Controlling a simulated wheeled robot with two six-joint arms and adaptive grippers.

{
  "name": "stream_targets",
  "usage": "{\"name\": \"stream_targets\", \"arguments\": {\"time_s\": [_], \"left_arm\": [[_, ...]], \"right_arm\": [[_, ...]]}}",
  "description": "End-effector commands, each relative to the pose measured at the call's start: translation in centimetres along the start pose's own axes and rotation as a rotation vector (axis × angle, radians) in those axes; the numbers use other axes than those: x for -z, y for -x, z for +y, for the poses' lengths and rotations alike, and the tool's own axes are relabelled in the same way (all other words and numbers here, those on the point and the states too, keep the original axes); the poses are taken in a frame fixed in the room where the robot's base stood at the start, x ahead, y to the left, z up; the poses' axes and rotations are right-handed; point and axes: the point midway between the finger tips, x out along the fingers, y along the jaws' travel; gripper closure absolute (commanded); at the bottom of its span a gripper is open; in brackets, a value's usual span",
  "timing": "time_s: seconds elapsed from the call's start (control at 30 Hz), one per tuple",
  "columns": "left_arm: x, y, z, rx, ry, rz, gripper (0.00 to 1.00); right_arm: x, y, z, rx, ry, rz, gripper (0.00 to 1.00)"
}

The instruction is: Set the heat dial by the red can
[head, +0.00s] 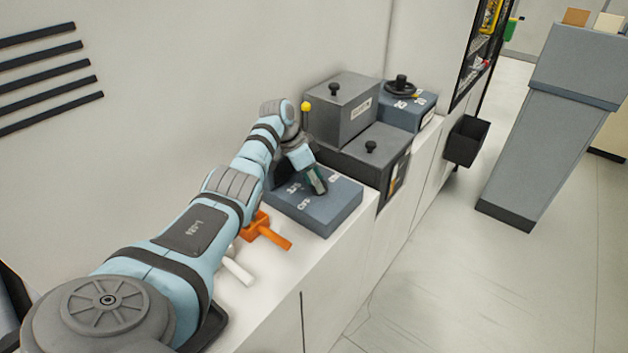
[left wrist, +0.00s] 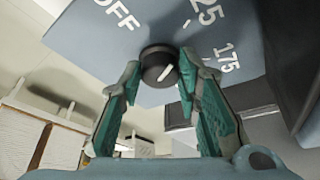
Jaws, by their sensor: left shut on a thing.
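The blue-grey heat box (head: 340,212) stands on the white counter, with white markings on its top. In the left wrist view, its black dial (left wrist: 158,66) has a white pointer line, lying slantwise on the knob. White OFF and numbers including 175 stand around it. My left gripper (head: 318,184) reaches down to the box top, and in the left wrist view its green fingers are shut on the dial's two sides. In the head view the gripper hides the dial. I cannot make out a red can in either view. My right gripper is out of view.
Grey boxes with black knobs (head: 370,147) stand just behind the heat box, with a yellow-topped lever (head: 306,107). Another blue box with a black handwheel (head: 401,88) is farther back. An orange tool (head: 265,232) and a white handle (head: 238,268) lie on the counter (head: 275,275). A black bin (head: 466,141) hangs off its front.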

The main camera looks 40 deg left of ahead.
Motion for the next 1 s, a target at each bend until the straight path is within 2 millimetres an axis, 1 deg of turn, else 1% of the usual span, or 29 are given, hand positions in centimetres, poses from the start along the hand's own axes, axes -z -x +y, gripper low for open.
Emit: {"name": "stream_targets", "arguments": {"time_s": [0.1, 0.13, 0.23, 0.53, 0.63, 0.67, 0.77, 0.9, 1.0], "left_arm": [[0.1, -0.1, 0.1, -0.002, 0.0, 0.001, 0.97], [0.1, -0.1, 0.1, -0.002, 0.0, 0.001, 0.65], [0.1, -0.1, 0.1, -0.002, 0.0, 0.0, 0.49], [-0.1, 0.1, 0.0, 0.0, 0.002, 0.0, 0.49], [0.0, 0.9, -0.1, 0.001, 0.001, 0.001, 0.49], [0.1, 1.4, -0.1, 0.001, 0.001, 0.002, 0.49], [0.1, 3.9, -0.1, 0.003, 0.0, 0.001, 0.49], [0.1, 7.9, -0.1, 0.002, 0.001, 0.0, 0.49], [0.2, 10.2, -0.1, 0.0, 0.0, 0.0, 0.49]], "right_arm": [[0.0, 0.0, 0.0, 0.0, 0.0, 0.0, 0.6], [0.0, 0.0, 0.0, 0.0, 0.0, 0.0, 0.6], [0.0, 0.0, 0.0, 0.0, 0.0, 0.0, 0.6], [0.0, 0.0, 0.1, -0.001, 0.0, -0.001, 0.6], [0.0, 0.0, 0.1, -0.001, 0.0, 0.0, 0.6], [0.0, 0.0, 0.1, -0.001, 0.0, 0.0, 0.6], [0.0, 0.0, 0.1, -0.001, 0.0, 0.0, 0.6], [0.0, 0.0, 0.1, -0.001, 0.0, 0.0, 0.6], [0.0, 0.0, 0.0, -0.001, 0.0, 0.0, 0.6]]}}
